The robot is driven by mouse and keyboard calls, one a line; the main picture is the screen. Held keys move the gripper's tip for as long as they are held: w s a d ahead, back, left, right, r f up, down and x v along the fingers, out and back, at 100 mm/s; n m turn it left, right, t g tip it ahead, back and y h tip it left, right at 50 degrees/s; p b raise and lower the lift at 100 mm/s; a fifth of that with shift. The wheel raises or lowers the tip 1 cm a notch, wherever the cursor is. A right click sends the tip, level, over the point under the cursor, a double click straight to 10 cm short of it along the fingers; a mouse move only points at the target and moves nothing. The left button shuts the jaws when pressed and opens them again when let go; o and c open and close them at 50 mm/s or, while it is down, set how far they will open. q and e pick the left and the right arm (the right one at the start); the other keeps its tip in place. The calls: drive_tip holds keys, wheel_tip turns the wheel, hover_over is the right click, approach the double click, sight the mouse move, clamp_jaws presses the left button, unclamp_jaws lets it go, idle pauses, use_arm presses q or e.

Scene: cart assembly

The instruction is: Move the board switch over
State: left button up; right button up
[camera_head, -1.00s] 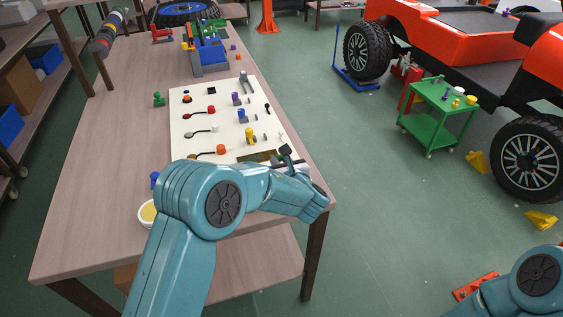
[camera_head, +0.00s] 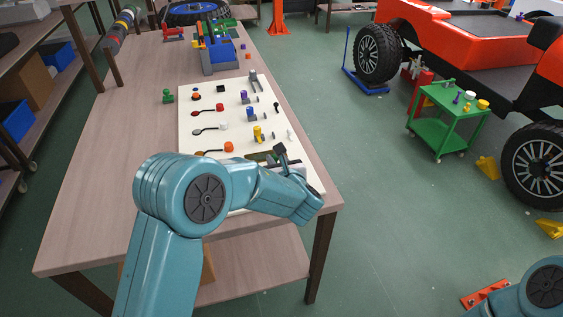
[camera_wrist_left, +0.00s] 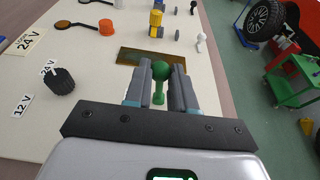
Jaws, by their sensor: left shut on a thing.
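The pale switch board (camera_head: 230,105) lies on the wooden table. In the left wrist view a green ball-headed switch lever (camera_wrist_left: 160,72) stands between the fingers of my left gripper (camera_wrist_left: 161,84), which is shut on it. Its base on the board shows below the ball. The left gripper also shows in the head view (camera_head: 277,158) at the near right of the board, partly hidden by my arm. A black ribbed knob (camera_wrist_left: 59,81) sits to its left, between labels "12 V" and "24 V". My right gripper is not in view; only part of that arm shows at the lower right.
A dark window strip (camera_wrist_left: 152,56) lies just beyond the fingers. White (camera_wrist_left: 201,38) and yellow (camera_wrist_left: 156,22) parts stand farther along the board. A blue block assembly (camera_head: 220,55) is at the board's far end. A green cart (camera_head: 446,118) stands on the floor at right.

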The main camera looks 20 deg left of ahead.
use_arm(q)
drive_tip(key=shift+a, duration=0.1)
drive_tip(key=shift+s+a+f+b, duration=0.35)
drive_tip(key=shift+s+a+b, duration=0.15)
drive_tip(key=shift+a+b, duration=0.2)
drive_tip(key=o, duration=0.9)
drive_tip(key=shift+s+d+r, duration=0.1)
drive_tip(key=shift+s+d+r, duration=0.15)
drive_tip(key=shift+s+d, duration=0.05)
drive_tip(key=shift+s, duration=0.05)
drive_tip(key=v, duration=1.5)
drive_tip(key=shift+s+b, duration=0.2)
drive_tip(key=shift+b, duration=0.15)
